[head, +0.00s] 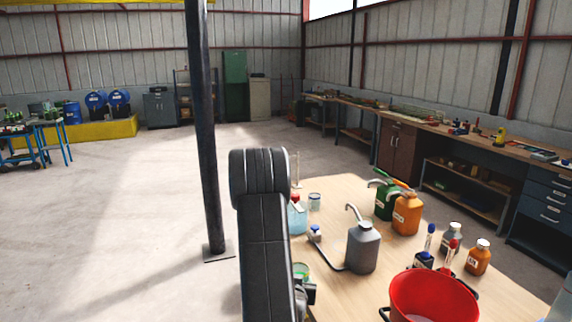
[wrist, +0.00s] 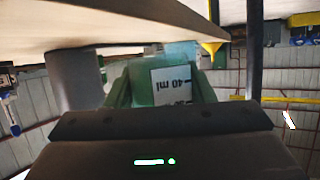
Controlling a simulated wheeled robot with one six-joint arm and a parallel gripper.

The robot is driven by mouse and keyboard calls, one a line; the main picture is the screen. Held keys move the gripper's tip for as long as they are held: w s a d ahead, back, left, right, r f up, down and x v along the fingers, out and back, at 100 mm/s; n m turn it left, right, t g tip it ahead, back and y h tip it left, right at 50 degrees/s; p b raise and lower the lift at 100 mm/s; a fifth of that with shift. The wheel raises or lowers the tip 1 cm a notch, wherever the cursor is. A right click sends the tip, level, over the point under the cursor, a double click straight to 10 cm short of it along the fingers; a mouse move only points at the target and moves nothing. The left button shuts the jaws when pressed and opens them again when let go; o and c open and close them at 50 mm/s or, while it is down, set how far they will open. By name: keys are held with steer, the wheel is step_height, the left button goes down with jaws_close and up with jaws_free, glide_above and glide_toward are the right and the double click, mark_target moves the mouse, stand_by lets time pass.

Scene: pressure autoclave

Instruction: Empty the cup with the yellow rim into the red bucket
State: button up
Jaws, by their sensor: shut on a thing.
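A small cup (head: 301,271) with a rim that looks green in the head view is held by my gripper (head: 304,290) near the left edge of the table. In the wrist view, which is upside down, the cup (wrist: 178,85) looks green and upright with a "40 ml" label. My gripper is shut on it, its fingers mostly hidden. No clearly yellow rim shows. The red bucket (head: 433,299) stands at the front right of the table, to the right of my gripper and apart from it. Its inside shows pale at the bottom. Another cup (head: 315,201) with a bluish rim stands farther back.
A grey jug (head: 363,248) with a bent spout stands between the cup and the bucket. A dark post (head: 204,130) rises left of the table (head: 335,295).

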steer(key=s+a+f+n+y, duration=0.1)
steer(key=s+a+f+y, duration=0.1)
steer(key=s+f, duration=0.3)
step_height(320, 180, down, 3)
steer(key=shift+s+a+f+n, duration=0.1)
steer(key=shift+s+a+n, duration=0.3)
steer(key=shift+a, duration=0.5)
